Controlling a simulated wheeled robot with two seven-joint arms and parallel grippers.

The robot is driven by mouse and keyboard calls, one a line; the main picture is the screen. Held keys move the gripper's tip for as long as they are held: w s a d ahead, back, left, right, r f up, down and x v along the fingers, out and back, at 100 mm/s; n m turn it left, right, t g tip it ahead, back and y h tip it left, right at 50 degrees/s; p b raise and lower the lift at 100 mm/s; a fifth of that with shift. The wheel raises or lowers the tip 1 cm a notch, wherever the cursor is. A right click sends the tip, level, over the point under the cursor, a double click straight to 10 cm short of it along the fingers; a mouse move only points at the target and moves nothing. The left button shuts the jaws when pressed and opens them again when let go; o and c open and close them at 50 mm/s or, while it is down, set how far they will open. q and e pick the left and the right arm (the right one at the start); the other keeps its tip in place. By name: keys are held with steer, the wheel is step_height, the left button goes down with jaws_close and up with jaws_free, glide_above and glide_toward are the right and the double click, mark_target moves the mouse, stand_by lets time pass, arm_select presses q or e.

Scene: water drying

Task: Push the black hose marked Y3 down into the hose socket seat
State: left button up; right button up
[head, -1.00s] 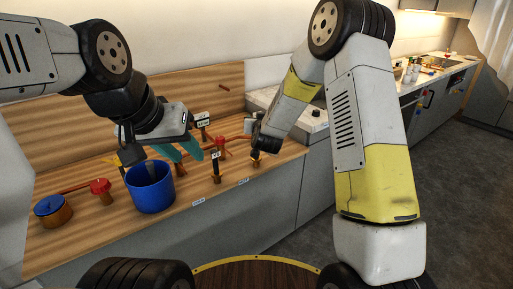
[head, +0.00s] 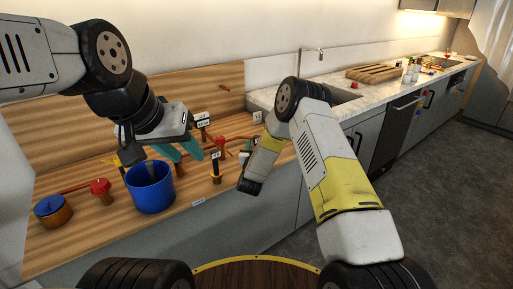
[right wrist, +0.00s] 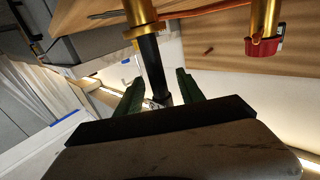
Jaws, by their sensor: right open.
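In the right wrist view a black hose (right wrist: 153,68) runs from a brass socket seat (right wrist: 147,29) in between the two green fingers of my right gripper (right wrist: 159,77). The fingers stand open, one on each side of the hose. A white label shows partly near the palm and cannot be read. In the head view my right wrist hides most of this spot. Another black hose (head: 215,167) stands upright in a brass seat to the left, with a small tag I cannot read clearly. My left gripper (head: 184,156) is open above the counter, beside the blue pot.
A red-capped brass post (right wrist: 265,46) is near my right gripper. The sink counter (head: 330,85) lies behind my right arm.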

steer(key=shift+w+d, duration=0.15)
steer(key=shift+w, duration=1.35)
jaws_close()
steer(key=shift+r, duration=0.1)
